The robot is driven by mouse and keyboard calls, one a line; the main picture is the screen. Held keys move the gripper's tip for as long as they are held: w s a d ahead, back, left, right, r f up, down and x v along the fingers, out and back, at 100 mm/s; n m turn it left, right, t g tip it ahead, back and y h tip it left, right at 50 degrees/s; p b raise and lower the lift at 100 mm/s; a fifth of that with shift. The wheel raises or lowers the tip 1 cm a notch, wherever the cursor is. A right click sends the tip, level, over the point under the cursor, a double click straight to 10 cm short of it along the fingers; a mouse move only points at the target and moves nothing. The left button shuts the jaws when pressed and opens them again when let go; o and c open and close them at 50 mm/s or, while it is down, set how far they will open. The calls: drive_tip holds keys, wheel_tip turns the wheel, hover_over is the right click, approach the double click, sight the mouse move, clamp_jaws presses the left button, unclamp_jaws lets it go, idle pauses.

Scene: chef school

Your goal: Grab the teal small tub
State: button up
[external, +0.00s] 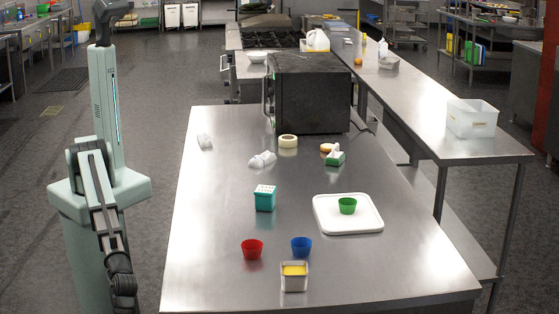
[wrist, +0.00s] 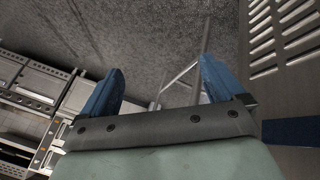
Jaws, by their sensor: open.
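A teal small tub (external: 264,198) stands on the steel table in the external view, left of the white tray. Its top is pale with small dark dots. My gripper shows in the wrist view (wrist: 158,95) with its two blue fingers apart and nothing between them. In the external view my arm hangs down left of the table, and the fingertips are not clearly seen. The tub is not in the wrist view, which shows grey floor and steel furniture.
A red cup (external: 252,249), a blue cup (external: 301,246) and a metal container with yellow content (external: 294,277) stand in front of the tub. A white tray (external: 330,226) holds a green cup (external: 347,205). A black microwave (external: 312,92) stands at the back.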

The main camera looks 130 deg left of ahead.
drive_tip(key=w+d+r+t+h, duration=0.1)
drive_tip(key=w+d+r, duration=0.3)
drive_tip(key=r, duration=0.5)
drive_tip(key=w+d+r+t+h, duration=0.1)
drive_tip(key=w+d+r, duration=0.2)
drive_tip(key=d+r, duration=0.4)
drive_tip(key=w+a+r+n, duration=0.2)
drive_tip(key=w+a+r, duration=0.15)
drive_tip(key=r, duration=0.35)
drive_tip(key=w+a+r+n, duration=0.2)
drive_tip(key=w+a+r, duration=0.15)
drive_tip(key=r, duration=0.35)
drive_tip(key=w+a+r+n+y, duration=0.25)
drive_tip(key=a+n, duration=0.25)
drive_tip(key=a, duration=1.3)
wheel_tip(320, 180, up, 8)
drive_tip(key=n+g+y, duration=0.5)
drive_tip(key=n+g, duration=0.1)
drive_tip(key=n, duration=1.1)
hover_over(265, 189)
wheel_tip(265, 189, down, 7)
drive_tip(key=shift+s+a+f, duration=0.1)
drive_tip(key=shift+s+f, duration=0.05)
drive_tip(key=shift+f, duration=0.05)
drive_tip(key=shift+w+f, duration=0.2)
drive_tip(key=shift+f, duration=3)
